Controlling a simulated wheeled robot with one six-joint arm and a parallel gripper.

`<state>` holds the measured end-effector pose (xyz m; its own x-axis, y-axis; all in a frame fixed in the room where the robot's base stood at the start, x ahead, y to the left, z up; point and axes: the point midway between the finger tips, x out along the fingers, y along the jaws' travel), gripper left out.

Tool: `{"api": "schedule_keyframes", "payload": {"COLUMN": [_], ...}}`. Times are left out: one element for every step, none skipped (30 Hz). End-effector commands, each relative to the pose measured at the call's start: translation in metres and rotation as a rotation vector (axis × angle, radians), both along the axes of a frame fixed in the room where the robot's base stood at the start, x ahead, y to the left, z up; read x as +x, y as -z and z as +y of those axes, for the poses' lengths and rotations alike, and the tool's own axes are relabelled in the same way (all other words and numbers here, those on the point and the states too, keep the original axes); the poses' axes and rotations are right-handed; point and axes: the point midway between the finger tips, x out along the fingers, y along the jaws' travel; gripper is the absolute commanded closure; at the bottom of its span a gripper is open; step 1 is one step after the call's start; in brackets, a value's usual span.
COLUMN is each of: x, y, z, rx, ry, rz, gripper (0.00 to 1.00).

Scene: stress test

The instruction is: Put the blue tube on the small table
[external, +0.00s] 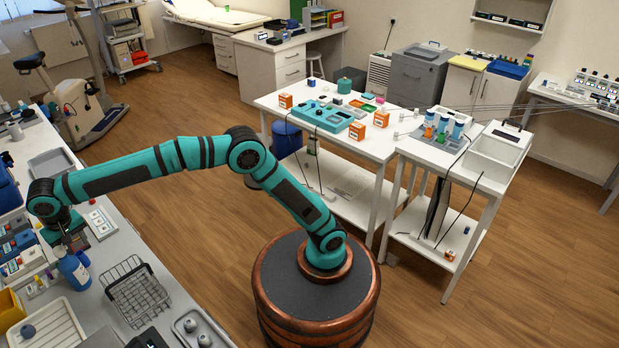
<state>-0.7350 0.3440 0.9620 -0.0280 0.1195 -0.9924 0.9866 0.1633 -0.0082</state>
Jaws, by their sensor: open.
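My gripper (68,240) points down over the left counter (170,318). It is open, but its fingers are small and partly hidden by the wrist. A blue bottle (74,271) stands just below it; I cannot tell whether they touch. Short tubes with coloured caps (41,283) stand left of the bottle; which of them is blue is too small to tell. A small white table (477,183) stands at the right, far from my gripper. Its top holds a rack with several blue-topped tubes (443,127) and a white open box (497,155).
A wire basket (137,291), a white tray (47,328) and a metal tray (199,328) crowd the counter. A larger white table (373,146) with a teal device (322,116) and orange boxes (381,119) adjoins the small table. Wood floor (190,235) lies between.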

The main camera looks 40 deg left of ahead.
Motion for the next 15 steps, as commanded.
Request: {"api": "schedule_keyframes", "payload": {"x": [0.000, 0.000, 0.000, 0.000, 0.000, 0.000, 0.000, 0.001, 0.001, 0.001, 0.001, 0.001, 0.001, 0.001, 0.001], "y": [-0.010, -0.015, -0.022, -0.026, -0.030, -0.035, -0.039, -0.042, -0.045, -0.047, -0.049, -0.051, -0.052, -0.053, -0.053], "z": [-0.001, -0.002, -0.003, -0.003, -0.004, -0.004, -0.005, -0.005, -0.006, -0.006, -0.006, -0.006, -0.006, -0.007, -0.007], "rx": [0.001, 0.001, 0.001, 0.001, 0.000, 0.000, 0.001, 0.000, 0.000, 0.000, 0.000, 0.000, 0.000, 0.000, 0.000], "ry": [0.000, 0.000, 0.000, 0.000, 0.000, 0.000, 0.000, 0.000, 0.000, 0.000, 0.000, 0.000, 0.000, 0.000, 0.000], "rz": [0.002, 0.001, 0.002, 0.001, 0.001, 0.001, 0.001, 0.001, 0.000, 0.000, 0.000, 0.000, 0.000, 0.000, 0.000], "gripper": [0.49, 0.49, 0.49, 0.49, 0.49, 0.49, 0.49, 0.49, 0.49, 0.49, 0.49, 0.49, 0.49, 0.49, 0.49]}}
